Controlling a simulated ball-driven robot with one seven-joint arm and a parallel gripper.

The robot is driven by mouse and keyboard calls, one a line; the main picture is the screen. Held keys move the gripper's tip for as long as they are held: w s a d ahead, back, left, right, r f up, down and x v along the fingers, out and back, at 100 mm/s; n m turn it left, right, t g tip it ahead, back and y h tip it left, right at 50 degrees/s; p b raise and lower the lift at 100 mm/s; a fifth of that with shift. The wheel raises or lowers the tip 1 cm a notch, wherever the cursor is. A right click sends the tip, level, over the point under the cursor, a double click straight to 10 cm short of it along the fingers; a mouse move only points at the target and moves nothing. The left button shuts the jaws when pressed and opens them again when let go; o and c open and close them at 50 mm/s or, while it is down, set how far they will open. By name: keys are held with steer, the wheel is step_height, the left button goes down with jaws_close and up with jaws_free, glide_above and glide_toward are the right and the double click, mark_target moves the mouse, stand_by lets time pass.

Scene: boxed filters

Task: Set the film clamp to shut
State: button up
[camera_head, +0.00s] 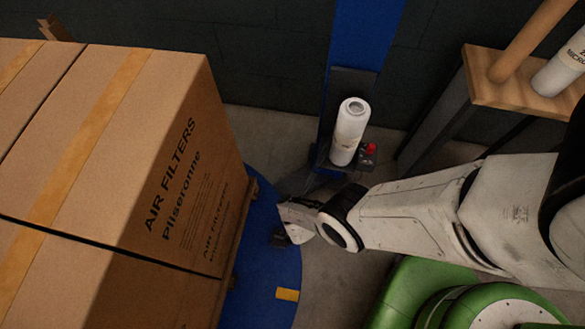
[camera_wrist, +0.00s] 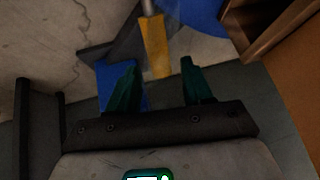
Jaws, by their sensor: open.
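My gripper (camera_wrist: 156,64) is open, with its two dark green fingers apart and nothing between them touching either one. In the wrist view a yellow-orange bar (camera_wrist: 155,45) on a grey rod shows beyond and between the fingertips; it may be the film clamp's handle, but I cannot tell its position. In the head view my gripper (camera_head: 283,237) is low between the boxes and the mast, and its fingers are hard to make out. The clamp itself is not clear there.
Stacked air filter boxes (camera_head: 150,160) stand left on a blue turntable (camera_head: 262,270) with a yellow patch (camera_head: 288,294). A white film roll (camera_head: 350,130) stands before the blue mast (camera_head: 362,35), beside a red knob (camera_head: 370,149). A wooden-topped table (camera_head: 520,92) is at right.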

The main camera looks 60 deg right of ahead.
steer(key=p+v, duration=0.4)
steer(key=v, duration=0.2)
steer(key=shift+p, duration=0.4)
steer(key=shift+r, duration=0.1)
